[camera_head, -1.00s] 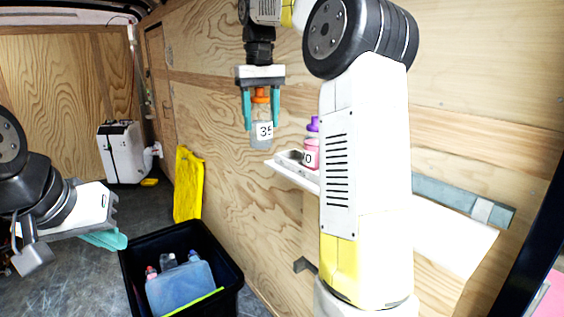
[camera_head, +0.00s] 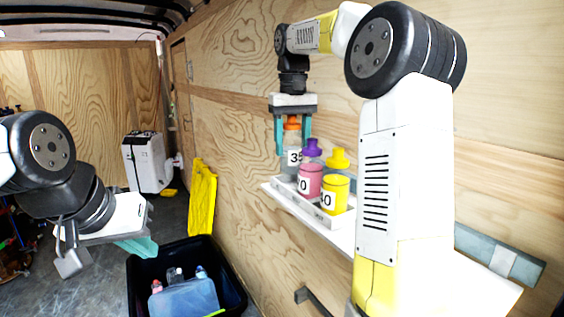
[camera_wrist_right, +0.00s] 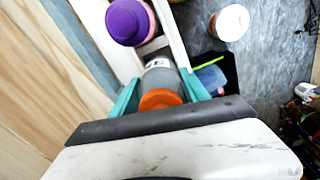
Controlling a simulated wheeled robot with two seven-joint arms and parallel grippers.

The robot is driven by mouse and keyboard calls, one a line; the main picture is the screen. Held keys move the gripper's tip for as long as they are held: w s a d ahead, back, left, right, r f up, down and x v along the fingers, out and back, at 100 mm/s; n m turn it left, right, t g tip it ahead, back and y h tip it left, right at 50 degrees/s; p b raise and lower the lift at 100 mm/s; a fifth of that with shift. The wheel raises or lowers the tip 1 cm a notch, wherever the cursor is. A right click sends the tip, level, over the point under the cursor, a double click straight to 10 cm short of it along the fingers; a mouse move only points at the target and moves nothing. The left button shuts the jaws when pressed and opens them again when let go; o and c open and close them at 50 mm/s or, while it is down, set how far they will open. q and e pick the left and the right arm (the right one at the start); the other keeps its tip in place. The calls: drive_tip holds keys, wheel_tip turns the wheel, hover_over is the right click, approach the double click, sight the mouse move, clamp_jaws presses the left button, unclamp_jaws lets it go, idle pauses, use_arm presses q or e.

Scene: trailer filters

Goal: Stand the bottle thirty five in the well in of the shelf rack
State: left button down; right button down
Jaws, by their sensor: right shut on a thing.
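Bottle thirty five (camera_head: 290,170), grey and clear with an orange cap, is upright in my right gripper (camera_head: 292,143). The gripper's teal fingers are shut on it from both sides near the top. The bottle (camera_wrist_right: 160,77) and the gripper (camera_wrist_right: 160,95) also show in the right wrist view. The white rack (camera_head: 289,203) stands on a wall shelf. The bottle's lower end is at the rack's far end; its base is hidden, so I cannot tell whether it rests in the well. My left gripper (camera_head: 138,246) is far left, away from the rack; its finger gap is unclear.
A pink bottle with a purple cap (camera_head: 311,181) and a yellow bottle (camera_head: 335,197) stand in the rack, the pink one close to bottle thirty five. A black crate (camera_head: 235,288) with several items is on the floor below. A yellow folded panel (camera_head: 201,197) leans on the wall.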

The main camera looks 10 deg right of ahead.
sight(292, 159)
drive_tip(key=shift+f, duration=2.05)
drive_tip(key=shift+f, duration=0.1)
drive_tip(key=c, duration=0.6)
unclamp_jaws()
drive_tip(key=shift+o, duration=0.2)
wheel_tip(292, 159, up, 12)
drive_tip(key=shift+r, duration=0.1)
